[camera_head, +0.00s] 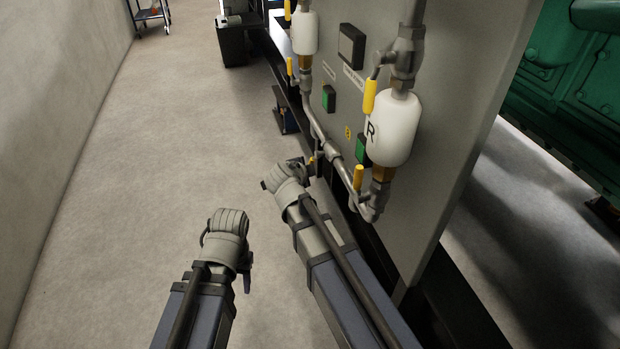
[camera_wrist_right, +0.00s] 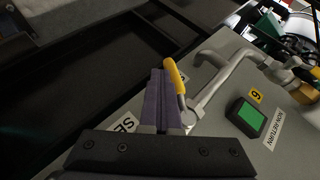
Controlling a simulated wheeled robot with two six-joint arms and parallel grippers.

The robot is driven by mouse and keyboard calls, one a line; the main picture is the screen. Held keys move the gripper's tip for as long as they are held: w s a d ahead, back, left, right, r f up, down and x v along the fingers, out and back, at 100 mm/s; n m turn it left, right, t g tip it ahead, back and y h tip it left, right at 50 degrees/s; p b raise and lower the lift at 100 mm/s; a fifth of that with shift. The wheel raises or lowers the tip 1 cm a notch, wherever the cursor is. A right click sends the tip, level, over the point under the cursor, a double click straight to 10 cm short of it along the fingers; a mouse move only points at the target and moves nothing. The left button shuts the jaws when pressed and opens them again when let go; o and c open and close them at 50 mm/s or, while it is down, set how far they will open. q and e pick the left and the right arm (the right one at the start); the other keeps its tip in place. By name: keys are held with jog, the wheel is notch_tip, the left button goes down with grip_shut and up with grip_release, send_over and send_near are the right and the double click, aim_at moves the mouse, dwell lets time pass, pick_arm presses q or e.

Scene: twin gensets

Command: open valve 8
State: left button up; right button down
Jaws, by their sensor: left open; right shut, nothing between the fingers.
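A yellow valve lever (camera_wrist_right: 174,75) stands right beside the tips of my right gripper (camera_wrist_right: 162,92) in the right wrist view, on a grey pipe. The purple fingers are shut with nothing between them. I cannot read a number 8 on any valve. In the head view my right gripper (camera_head: 300,168) is at the panel's lower pipe, its fingers mostly hidden. Other yellow levers show on the pipework: an upper one (camera_head: 370,97), a lower one (camera_head: 358,178) and a far one (camera_head: 290,66). My left gripper (camera_head: 226,222) is open, over the floor, away from the panel.
The grey panel (camera_head: 440,150) carries white filter bowls (camera_head: 385,128), pipes and green indicators (camera_head: 328,98). In the wrist view a yellow number tag (camera_wrist_right: 256,97) sits near a NON-RETURN label (camera_wrist_right: 272,130). The floor (camera_head: 130,180) to the left is clear, up to the wall.

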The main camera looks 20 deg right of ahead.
jog(key=shift+w+r+m+t+b, duration=0.1)
jog(key=shift+w+r+t, duration=0.15)
jog(key=shift+w, duration=0.3)
jog(key=shift+w+r+m+t+b, duration=0.15)
jog(key=shift+w+t, duration=0.15)
jog(key=shift+w, duration=0.3)
jog(key=shift+w+r+m+t+b, duration=0.1)
jog(key=shift+w+r+t, duration=0.15)
jog(key=shift+w, duration=0.4)
jog(key=shift+f, duration=0.1)
dwell(0.6)
